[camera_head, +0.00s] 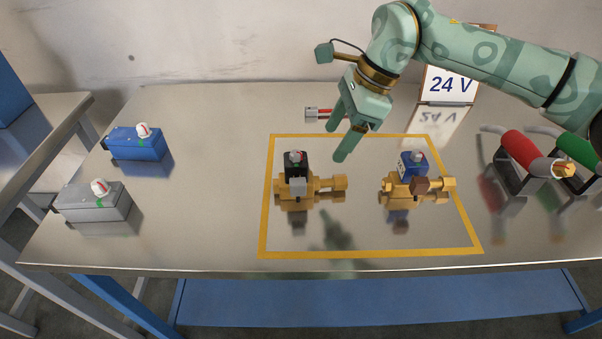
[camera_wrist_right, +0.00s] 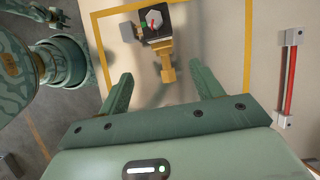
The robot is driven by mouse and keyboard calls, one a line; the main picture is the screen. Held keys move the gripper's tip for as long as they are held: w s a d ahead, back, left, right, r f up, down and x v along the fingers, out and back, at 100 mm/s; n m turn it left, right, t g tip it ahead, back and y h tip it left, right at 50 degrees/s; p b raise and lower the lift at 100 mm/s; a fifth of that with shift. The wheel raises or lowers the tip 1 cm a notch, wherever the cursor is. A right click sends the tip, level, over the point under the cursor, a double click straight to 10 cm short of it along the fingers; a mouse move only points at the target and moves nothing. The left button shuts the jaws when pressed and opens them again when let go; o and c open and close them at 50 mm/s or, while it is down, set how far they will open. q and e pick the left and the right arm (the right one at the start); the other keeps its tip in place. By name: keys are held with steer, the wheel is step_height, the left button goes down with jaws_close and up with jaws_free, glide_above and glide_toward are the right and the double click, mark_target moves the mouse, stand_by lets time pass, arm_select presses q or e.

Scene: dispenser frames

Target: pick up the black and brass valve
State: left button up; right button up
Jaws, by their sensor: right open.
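The black and brass valve (camera_head: 297,187) stands upright on the steel table, in the left half of the yellow-taped rectangle. It has a black block with a grey box on the front and a red-marked knob on top. My right gripper (camera_head: 337,142) is open and empty, above and to the right of the valve in the head view.
A similar blue and brass valve (camera_head: 412,187) stands right of it inside the tape. Blue (camera_head: 137,147) and grey (camera_head: 92,205) boxes are at left. A red-handled tool (camera_head: 326,113) and a 24 V sign (camera_head: 447,85) are behind; red and green cylinders (camera_head: 519,148) are at right.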

steer(key=b, duration=0.1)
glide_above(312, 178)
steer(key=d, duration=0.2)
step_height(312, 178, down, 6)
steer(key=shift+w+d+r, duration=0.1)
steer(key=shift+d, duration=0.05)
steer(key=shift+a+f, duration=0.2)
steer(key=shift+f, duration=0.25)
steer(key=b+x, duration=0.2)
steer(key=x, duration=0.3)
steer(key=shift+w+d+f+b, duration=0.1)
steer(key=shift+w+f+b, duration=0.15)
steer(key=shift+b, duration=0.1)
arm_select(q)
steer(key=f, duration=0.1)
steer(key=s+f, duration=0.1)
steer(key=f, duration=0.1)
steer(key=shift+s+f, duration=0.1)
steer(key=shift+f, duration=0.2)
arm_select(e)
steer(key=shift+s+r, duration=0.1)
steer(key=shift+r, duration=0.1)
jaws_close()
